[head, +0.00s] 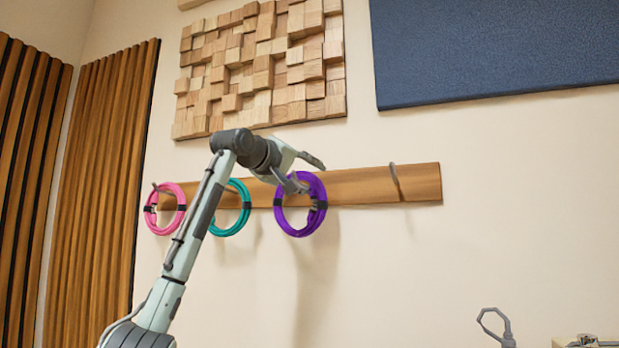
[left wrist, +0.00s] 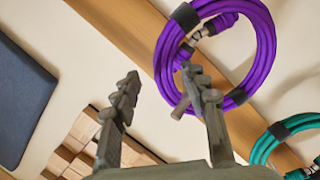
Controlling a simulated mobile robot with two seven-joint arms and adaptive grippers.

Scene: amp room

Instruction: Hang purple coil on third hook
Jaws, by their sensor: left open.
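The purple coil (head: 300,233) hangs upright against the wooden board (head: 358,184), third from the left, with black bands on its ring. It also shows in the left wrist view (left wrist: 267,50). Its hook is not clearly seen behind the gripper. My left gripper (head: 309,177) is open at the coil's top.
A pink coil (head: 150,216) and a teal coil (head: 245,215) hang to the left. The rightmost hook (head: 396,182) is empty. Wooden block panel (head: 262,72) and blue panel (head: 490,50) are above. A grey looped part (head: 496,326) at lower right may be my right gripper.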

